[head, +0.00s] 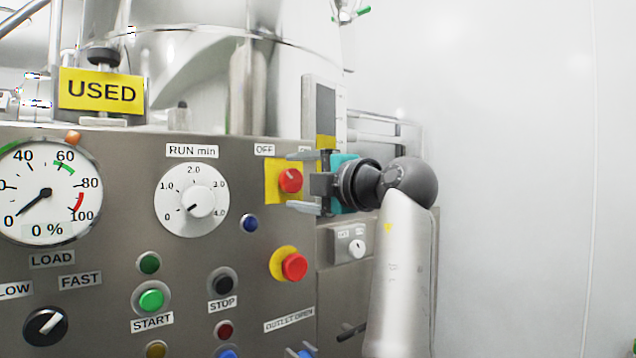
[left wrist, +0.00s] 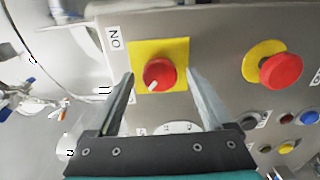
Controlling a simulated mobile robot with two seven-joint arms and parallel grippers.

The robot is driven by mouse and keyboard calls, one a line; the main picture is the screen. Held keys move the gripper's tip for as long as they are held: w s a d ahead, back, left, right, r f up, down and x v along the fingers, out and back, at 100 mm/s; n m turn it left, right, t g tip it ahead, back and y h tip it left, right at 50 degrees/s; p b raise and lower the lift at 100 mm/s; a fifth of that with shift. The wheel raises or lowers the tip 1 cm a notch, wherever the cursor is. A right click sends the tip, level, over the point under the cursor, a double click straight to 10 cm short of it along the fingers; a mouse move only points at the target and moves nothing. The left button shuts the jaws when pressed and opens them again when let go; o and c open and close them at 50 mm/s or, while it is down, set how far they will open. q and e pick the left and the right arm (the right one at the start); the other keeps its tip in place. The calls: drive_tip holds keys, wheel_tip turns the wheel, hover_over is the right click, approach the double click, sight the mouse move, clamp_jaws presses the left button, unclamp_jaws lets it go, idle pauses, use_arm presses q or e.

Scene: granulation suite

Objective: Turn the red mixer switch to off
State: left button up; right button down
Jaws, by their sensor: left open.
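The red mixer switch (head: 290,180) is a round red knob on a yellow square plate (head: 271,195). It sits on the steel panel under an OFF label (head: 264,150); a label to the right is mostly hidden. My right gripper is not in view.
A red push button on a yellow ring (head: 294,266) is just below the switch. A blue button (head: 250,224) and the RUN min dial (head: 199,202) are to the left. A yellow USED sign (head: 101,92) stands above the panel. The right wall is bare.

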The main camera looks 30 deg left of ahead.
use_arm(q)
drive_tip(key=v, duration=1.5)
drive_tip(key=shift+p, duration=0.4)
drive_tip(key=shift+f, duration=0.1)
